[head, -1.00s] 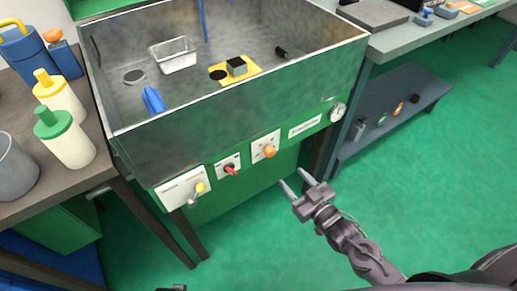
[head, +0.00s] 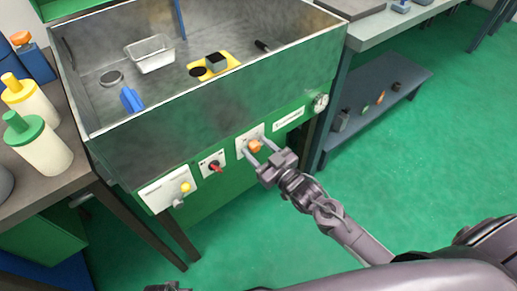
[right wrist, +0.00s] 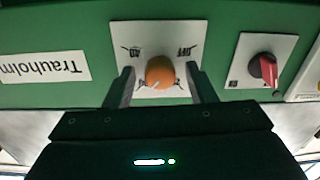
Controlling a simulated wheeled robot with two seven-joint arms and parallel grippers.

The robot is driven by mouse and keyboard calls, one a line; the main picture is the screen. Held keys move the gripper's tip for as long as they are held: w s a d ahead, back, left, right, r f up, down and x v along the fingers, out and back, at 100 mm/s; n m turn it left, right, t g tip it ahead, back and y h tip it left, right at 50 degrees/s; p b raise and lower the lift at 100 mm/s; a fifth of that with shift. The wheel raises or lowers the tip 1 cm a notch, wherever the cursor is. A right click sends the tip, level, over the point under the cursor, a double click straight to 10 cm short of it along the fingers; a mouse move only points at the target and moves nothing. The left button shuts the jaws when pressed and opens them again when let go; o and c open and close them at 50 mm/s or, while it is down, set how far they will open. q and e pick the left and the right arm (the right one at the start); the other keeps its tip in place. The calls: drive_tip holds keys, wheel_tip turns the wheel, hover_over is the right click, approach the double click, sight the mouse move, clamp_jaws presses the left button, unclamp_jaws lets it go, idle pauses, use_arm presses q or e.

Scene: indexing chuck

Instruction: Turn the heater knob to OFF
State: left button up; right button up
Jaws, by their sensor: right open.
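The orange knob (head: 254,147) sits on a white plate on the green front panel of the steel basin. In the right wrist view the knob (right wrist: 160,72) shows a pale mark at its lower left. An upside-down OFF label is at the plate's upper right, with a number at upper left; the lower labels are partly hidden. My right gripper (head: 254,140) is open, with one finger on each side of the knob. In the wrist view gaps show between the fingers and the knob. A dark piece at the head view's bottom edge may be my left gripper.
A red switch (head: 215,167) and a yellow knob (head: 185,187) sit left of the orange knob. A name plate (head: 289,119) and a round gauge (head: 320,103) lie to its right. The basin (head: 210,92) stands above. Green floor in front is clear.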

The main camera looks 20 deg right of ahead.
drive_tip(key=c, duration=1)
drive_tip(key=shift+o, duration=0.2)
